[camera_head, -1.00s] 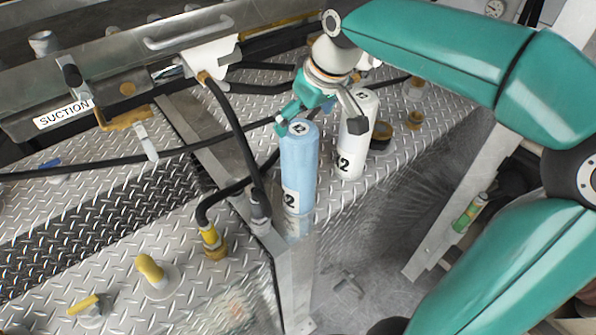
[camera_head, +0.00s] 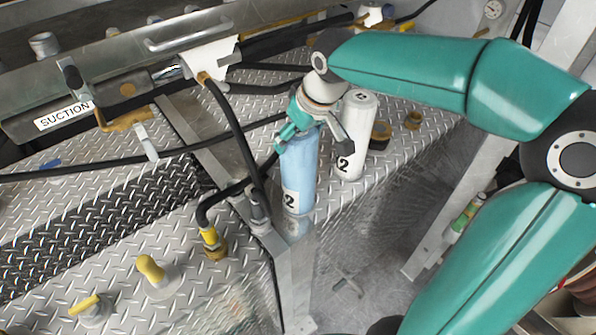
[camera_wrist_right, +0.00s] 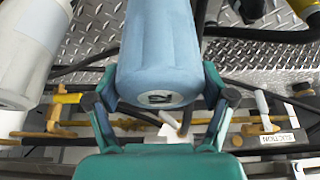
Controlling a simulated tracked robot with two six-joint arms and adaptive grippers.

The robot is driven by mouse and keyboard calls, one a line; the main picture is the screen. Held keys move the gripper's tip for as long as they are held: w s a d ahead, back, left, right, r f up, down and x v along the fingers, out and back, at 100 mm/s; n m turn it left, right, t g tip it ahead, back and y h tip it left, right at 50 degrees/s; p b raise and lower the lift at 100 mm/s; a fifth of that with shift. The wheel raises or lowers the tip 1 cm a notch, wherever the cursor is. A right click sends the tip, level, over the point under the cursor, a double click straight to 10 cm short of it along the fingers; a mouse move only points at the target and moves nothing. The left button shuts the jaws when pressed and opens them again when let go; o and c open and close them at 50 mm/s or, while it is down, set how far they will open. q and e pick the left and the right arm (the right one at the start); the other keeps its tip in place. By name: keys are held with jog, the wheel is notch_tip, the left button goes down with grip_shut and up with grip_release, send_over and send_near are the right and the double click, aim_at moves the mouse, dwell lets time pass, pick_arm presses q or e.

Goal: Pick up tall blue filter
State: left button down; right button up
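The tall blue filter (camera_head: 299,172) stands upright on the diamond-plate deck, at the centre of the head view. My right gripper (camera_head: 314,138) is over its top, with the fingers spread to either side. The right wrist view shows the blue filter (camera_wrist_right: 160,55) between the two open fingers (camera_wrist_right: 160,98). Any contact with the filter is hard to tell. The gripper and wrist hide part of the filter's top in the head view. My left gripper is not in view.
A white filter (camera_head: 356,140) stands close to the right of the blue one. Black hoses (camera_head: 240,145) run along the left and behind. Yellow-capped fittings (camera_head: 152,270) stand on the deck at lower left.

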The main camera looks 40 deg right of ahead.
jog(key=c, duration=0.8)
jog(key=shift+r, duration=0.1)
jog(key=shift+c, duration=0.4)
